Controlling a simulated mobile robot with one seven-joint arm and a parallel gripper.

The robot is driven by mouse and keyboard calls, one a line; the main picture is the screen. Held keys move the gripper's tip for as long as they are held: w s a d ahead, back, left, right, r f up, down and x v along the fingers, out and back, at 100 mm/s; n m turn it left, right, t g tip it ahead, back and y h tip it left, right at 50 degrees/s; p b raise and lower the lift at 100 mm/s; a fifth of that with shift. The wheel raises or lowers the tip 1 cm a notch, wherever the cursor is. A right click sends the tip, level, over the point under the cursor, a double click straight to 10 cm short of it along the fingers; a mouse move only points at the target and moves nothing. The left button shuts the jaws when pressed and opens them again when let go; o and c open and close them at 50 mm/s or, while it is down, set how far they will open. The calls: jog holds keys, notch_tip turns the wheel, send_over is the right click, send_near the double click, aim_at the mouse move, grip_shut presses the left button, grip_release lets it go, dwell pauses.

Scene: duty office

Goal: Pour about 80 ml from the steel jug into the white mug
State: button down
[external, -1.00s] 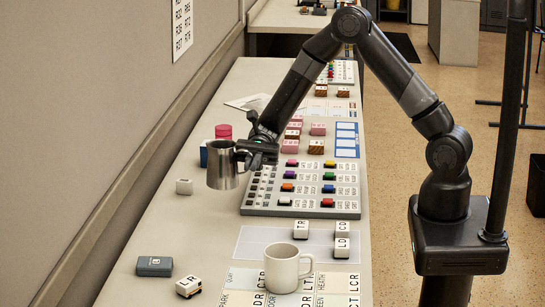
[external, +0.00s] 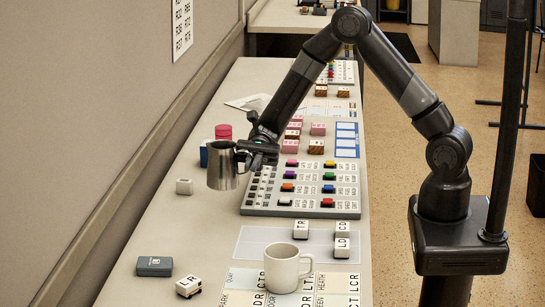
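The steel jug (external: 222,167) is upright in my gripper (external: 244,157), above the left part of the desk. The gripper is closed at the jug's right side, where its handle is; the fingers partly hide the handle. The jug's contents cannot be seen. The white mug (external: 282,270) stands upright on a labelled card at the front of the desk, its handle pointing right. The mug is well apart from the jug, nearer the camera and to the right. Its inside level cannot be told.
A button panel (external: 305,187) lies right of the jug. Labelled blocks (external: 301,230) stand behind the mug. A red-topped container (external: 223,132) stands behind the jug. The wall runs along the left.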

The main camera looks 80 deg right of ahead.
jog(key=s+a+f+n+g, duration=0.2)
jog(key=s+a+f+g, duration=0.25)
jog(key=s+a, duration=0.75)
jog(key=s+a+f+n+g+h, duration=0.1)
jog(key=s+a+n+g, duration=0.1)
jog(key=s, duration=0.7)
jog(key=s+a+f+n+g+h, duration=0.1)
jog(key=s+a, duration=0.3)
jog(key=s, duration=0.5)
jog(key=shift+a+f+n+g, duration=0.4)
jog(key=shift+f+g, duration=0.3)
jog(key=shift+g, duration=0.15)
jog(key=shift+w, duration=0.1)
jog(key=w+a+r+m, duration=0.4)
jog(key=w+r+m, duration=0.4)
jog(key=r+m, duration=0.3)
jog(key=shift+w+a+m+h, duration=0.3)
jog(key=shift+a+m, duration=0.1)
jog(key=shift+m, duration=0.3)
jog(key=shift+w+a+r+m, duration=0.2)
jog(key=shift+w+r+m, duration=0.05)
jog(key=shift+r+m, duration=0.2)
